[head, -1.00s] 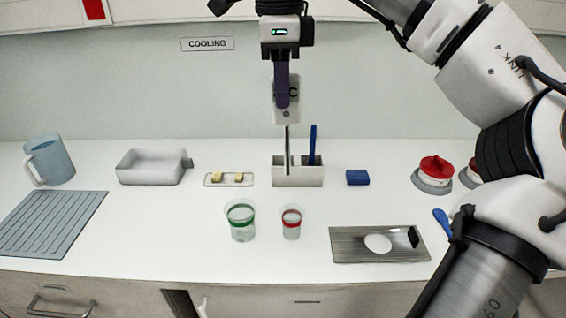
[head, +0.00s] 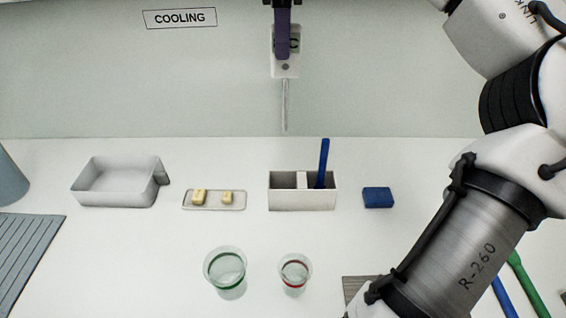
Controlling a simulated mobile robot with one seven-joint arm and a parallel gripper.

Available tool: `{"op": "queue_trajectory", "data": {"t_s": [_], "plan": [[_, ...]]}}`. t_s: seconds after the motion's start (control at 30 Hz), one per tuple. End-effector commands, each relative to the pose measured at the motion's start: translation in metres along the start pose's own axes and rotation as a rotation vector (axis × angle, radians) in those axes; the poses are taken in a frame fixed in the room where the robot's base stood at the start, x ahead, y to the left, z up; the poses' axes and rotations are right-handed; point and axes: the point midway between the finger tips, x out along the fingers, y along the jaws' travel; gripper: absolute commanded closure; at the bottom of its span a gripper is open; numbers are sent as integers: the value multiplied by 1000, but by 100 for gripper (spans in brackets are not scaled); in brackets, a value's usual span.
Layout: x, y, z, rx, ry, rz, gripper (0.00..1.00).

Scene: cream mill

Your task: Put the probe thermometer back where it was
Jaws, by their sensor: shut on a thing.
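My gripper (head: 282,45) is shut on the white body of the probe thermometer (head: 285,68), at the top middle of the head view. The thermometer hangs upright with its thin metal probe pointing down. The probe's tip shows against the wall, above the white two-compartment holder (head: 303,201) in the picture and apart from it. The holder's left compartment looks empty. A blue stick-like tool (head: 323,164) stands in its right compartment. The gripper's upper part is cut off by the picture's top edge.
Left of the holder are a small tray (head: 214,207) with two yellowish pieces and a white pan (head: 115,200). A blue block (head: 377,197) lies right of it. A green-banded cup (head: 225,273) and a red-banded cup (head: 294,274) stand in front.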

Motion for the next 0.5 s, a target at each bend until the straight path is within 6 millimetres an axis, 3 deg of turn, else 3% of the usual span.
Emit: {"op": "queue_trajectory", "data": {"t_s": [0.1,0.5], "plan": [[35,0,0,-2,-3,3,100],[119,0,0,-4,-2,3,100]]}}
